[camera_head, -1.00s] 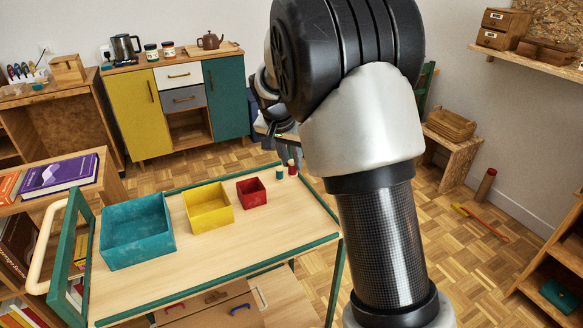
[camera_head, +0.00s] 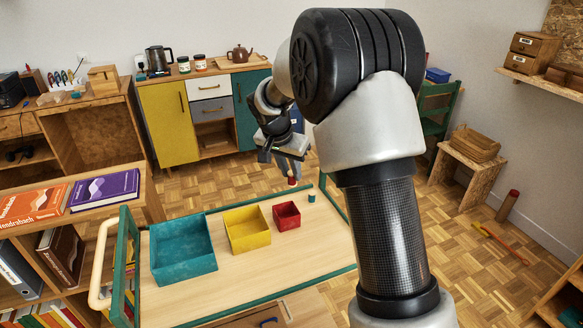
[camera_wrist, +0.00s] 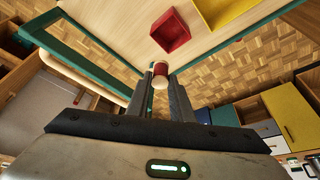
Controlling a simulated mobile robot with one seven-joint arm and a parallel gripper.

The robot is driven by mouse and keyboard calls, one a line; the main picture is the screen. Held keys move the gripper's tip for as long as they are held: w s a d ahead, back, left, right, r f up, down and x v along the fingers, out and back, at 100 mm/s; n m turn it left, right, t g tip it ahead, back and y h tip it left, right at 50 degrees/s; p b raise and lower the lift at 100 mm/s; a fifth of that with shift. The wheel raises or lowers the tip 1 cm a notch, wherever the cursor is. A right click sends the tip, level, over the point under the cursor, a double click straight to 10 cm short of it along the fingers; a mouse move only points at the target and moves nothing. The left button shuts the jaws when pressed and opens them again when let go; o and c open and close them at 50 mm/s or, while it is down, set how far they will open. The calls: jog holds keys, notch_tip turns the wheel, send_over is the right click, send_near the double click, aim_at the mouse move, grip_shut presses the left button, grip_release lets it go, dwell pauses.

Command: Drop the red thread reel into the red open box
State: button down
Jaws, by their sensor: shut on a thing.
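The red thread reel (camera_head: 292,181) has pale wooden ends. My gripper (camera_head: 289,170) is shut on it and holds it above the far side of the trolley. In the wrist view, the reel (camera_wrist: 160,70) sits between the fingertips of my gripper (camera_wrist: 161,80). The red open box (camera_head: 287,217), small and square, stands on the trolley top, lower in the head view than the reel. The box (camera_wrist: 170,33) also shows in the wrist view, beyond the fingertips, and looks empty.
A yellow open box (camera_head: 246,229) and a larger teal open box (camera_head: 182,249) stand left of the red box on the trolley (camera_head: 262,268). A teal reel (camera_head: 311,198) stands to its right. The trolley has a green rim. Cabinets stand behind.

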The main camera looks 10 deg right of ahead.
aim_at(290, 184)
jog(key=shift+f+b, duration=1.55)
jog(key=shift+f, duration=1.5)
jog(key=c, duration=1.5)
grip_release()
jog(key=shift+r, duration=0.15)
jog(key=p+v, duration=0.2)
jog(key=v, duration=1.5)
jog(key=shift+s, duration=0.15)
jog(key=shift+r, duration=0.1)
